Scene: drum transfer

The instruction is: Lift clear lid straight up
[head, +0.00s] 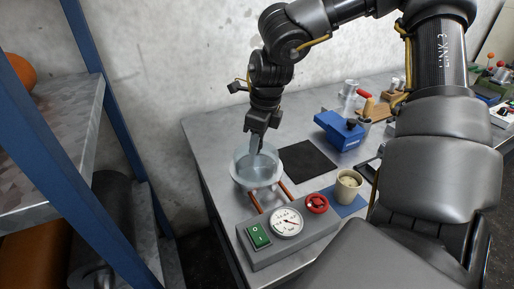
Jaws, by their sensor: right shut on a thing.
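The clear lid (240,168) is a see-through round piece at the left part of the bench, above copper-coloured pipes that run to a grey control unit. My right gripper (256,147) comes down from above and is shut on the lid, with its fingers at the lid's top middle. The exact grip point is hard to see through the clear material. I cannot tell whether the lid touches what is under it. My left gripper is not in view.
The grey control unit (268,251) has a gauge (287,222), a green switch and a red knob (316,203). A black mat (309,159) lies bare to the right. A cup (347,186) stands on a blue mat. A blue device (338,130) stands behind. A shelf rack is at left.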

